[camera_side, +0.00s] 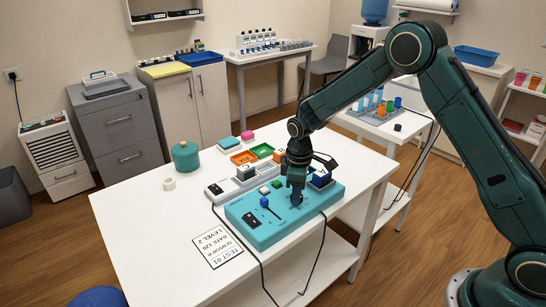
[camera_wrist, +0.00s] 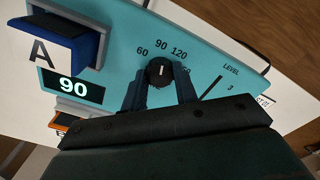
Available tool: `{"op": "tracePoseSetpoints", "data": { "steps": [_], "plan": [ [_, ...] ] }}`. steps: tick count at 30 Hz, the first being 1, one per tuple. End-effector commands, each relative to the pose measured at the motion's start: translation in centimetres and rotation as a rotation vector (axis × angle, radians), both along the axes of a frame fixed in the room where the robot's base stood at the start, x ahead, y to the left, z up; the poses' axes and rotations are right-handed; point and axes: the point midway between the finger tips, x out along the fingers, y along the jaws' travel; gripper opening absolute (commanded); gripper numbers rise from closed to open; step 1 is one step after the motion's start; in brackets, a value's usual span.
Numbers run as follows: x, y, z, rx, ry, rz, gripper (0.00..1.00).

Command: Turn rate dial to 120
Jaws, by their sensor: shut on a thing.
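The teal console (camera_side: 262,235) lies on the white table. In the wrist view its black rate dial (camera_wrist: 159,71) has labels 60, 90 and 120 around it, with another label partly hidden. The dial's white mark points roughly up toward 90. The display (camera_wrist: 73,87) reads 90. My gripper (camera_wrist: 160,84) has one finger on each side of the dial and is shut on it. In the side view my gripper (camera_side: 297,196) points down onto the console and hides the dial. A card (camera_side: 217,246) reads TEST 01, SENSOR B, RATE 120, LEVEL 2.
A level lever (camera_wrist: 212,88) is right of the dial. A grey rack (camera_side: 225,190) lies behind the console. Black cables run over the front edge.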

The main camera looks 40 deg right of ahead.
Motion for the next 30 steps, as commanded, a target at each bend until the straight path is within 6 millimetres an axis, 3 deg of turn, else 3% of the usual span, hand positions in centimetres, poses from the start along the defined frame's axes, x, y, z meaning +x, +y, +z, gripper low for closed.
{"op": "tracePoseSetpoints", "data": {
  "steps": [18,30],
  "plan": [
    [0.01,0.00,0.08,0.001,-0.001,-0.539,0.06],
    [0.03,0.00,0.08,0.001,-0.001,-0.669,0.06]
  ]
}}
